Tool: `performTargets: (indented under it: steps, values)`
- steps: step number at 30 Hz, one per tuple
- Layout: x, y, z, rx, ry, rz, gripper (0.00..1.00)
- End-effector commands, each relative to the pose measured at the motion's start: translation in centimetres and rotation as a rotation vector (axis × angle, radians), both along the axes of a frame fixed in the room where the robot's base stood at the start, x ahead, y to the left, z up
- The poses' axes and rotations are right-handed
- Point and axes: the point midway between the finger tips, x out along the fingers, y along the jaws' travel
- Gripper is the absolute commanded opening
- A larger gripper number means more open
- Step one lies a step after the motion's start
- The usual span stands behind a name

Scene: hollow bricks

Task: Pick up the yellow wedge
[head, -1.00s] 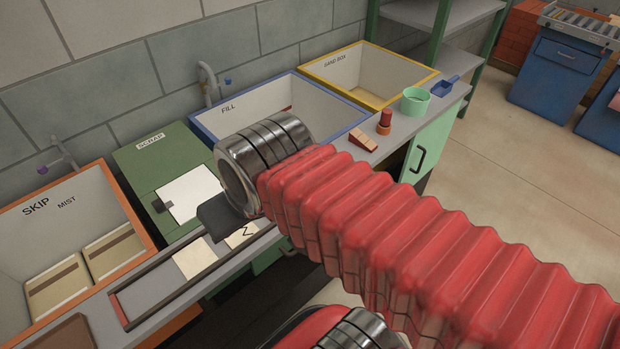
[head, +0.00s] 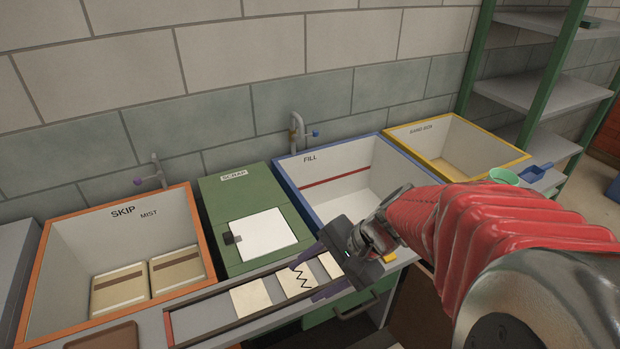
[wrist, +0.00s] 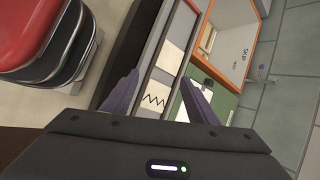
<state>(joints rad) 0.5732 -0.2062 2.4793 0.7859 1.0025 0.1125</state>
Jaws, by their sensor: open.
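A small yellow piece (head: 391,257), perhaps the yellow wedge, shows at the counter's front edge just right of my wrist in the head view. Most of it is hidden, so its shape cannot be told. My gripper (head: 302,281) is open, with its purple fingers pointing left above the rail with pale tiles. A tile with a black zigzag (head: 296,281) appears between the fingers. In the wrist view my gripper (wrist: 160,80) is also open and nothing is held; no yellow wedge shows there.
The orange SKIP bin (head: 204,245) holds two tan blocks. The green SCRAP box (head: 235,195), blue FILL bin (head: 287,187) and yellow-rimmed sand box (head: 487,139) line the wall. A blue scoop (head: 536,172) and green cup (head: 504,175) sit at right. Taps rise behind the bins.

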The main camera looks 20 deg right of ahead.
Motion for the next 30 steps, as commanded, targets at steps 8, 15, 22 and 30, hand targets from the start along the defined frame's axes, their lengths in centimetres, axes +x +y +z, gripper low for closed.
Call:
performTargets:
  steps: [8, 15, 22, 30]
  values:
    - [2.9, -5.8, -2.3, 0.330, 0.053, -0.432, 0.53]
    - [4.2, -13.1, -4.6, 0.603, 0.049, -0.816, 0.53]
    - [3.0, -21.6, -7.7, 0.850, 0.008, -1.190, 0.53]
    - [0.4, -28.1, -10.4, 1.020, -0.049, -1.464, 0.53]
